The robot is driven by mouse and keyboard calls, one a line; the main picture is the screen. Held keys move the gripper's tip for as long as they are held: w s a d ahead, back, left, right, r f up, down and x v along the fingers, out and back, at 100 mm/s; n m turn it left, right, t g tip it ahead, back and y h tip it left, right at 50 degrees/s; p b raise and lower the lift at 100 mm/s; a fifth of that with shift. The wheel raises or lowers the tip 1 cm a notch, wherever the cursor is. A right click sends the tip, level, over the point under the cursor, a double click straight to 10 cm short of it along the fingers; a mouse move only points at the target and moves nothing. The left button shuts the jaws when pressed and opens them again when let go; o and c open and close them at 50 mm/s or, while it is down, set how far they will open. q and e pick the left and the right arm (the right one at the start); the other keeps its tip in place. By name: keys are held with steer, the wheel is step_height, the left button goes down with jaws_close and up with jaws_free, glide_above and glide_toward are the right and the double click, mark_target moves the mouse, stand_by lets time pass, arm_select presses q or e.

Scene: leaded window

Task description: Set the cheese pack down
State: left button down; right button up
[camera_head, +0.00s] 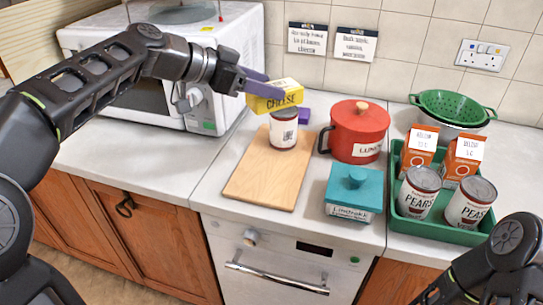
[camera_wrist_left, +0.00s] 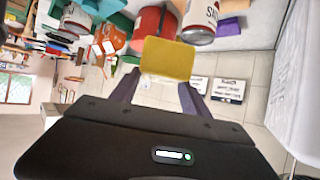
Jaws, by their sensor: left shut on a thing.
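The cheese pack (camera_head: 275,96) is a small yellow block with "CHEESE" in dark letters on its side. In the head view the pack appears just above a can on the wooden board. In the left wrist view the yellow pack (camera_wrist_left: 167,59) sits between the finger ends. My right arm (camera_head: 490,260) shows at the lower right of the head view; its fingertips are out of view.
The can (camera_head: 283,130) stands on the wooden board (camera_head: 262,180). A red pot (camera_head: 358,132), a teal lidded box (camera_head: 352,192) and a green tray (camera_head: 408,222) with cans and cartons stand to the right. A white microwave (camera_head: 150,92) stands behind left. The board's front half is bare.

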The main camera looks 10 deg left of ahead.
arm_select(q)
step_height(320, 180, down, 13)
steer(key=shift+r+b, duration=0.1)
steer(key=shift+b, duration=0.25)
steer(key=shift+f, duration=2.25)
steer(key=shift+f, duration=0.1)
steer(key=shift+f+b, duration=0.1)
steer(key=shift+b, duration=0.3)
steer(key=c, duration=0.5)
jaws_free()
